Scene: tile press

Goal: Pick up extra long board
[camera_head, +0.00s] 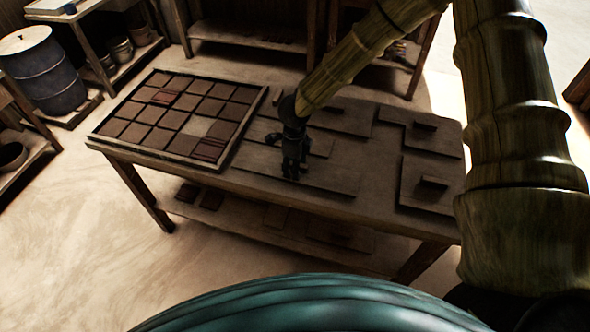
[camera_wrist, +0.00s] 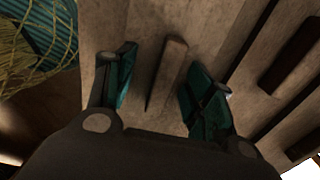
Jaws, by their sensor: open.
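The longest-looking board (camera_head: 335,180), a flat brown wooden board, lies along the front edge of the table, partly hidden by my gripper. My gripper (camera_head: 294,172) points down over it. In the wrist view, a raised wooden handle bar (camera_wrist: 168,75) stands on a board surface (camera_wrist: 143,55) between the two teal fingers of my gripper (camera_wrist: 163,92). The fingers are spread, with a gap showing on both sides of the bar. The head view does not show this bar clearly behind the fingers.
A framed tray of square tiles (camera_head: 228,150) fills the table's left side. Other handled boards lie close by: one at back right (camera_head: 445,143), one at front right (camera_head: 415,190), one at the back (camera_head: 350,120). A blue barrel (camera_head: 45,75) stands far left. Bare table (camera_head: 385,160) separates the boards.

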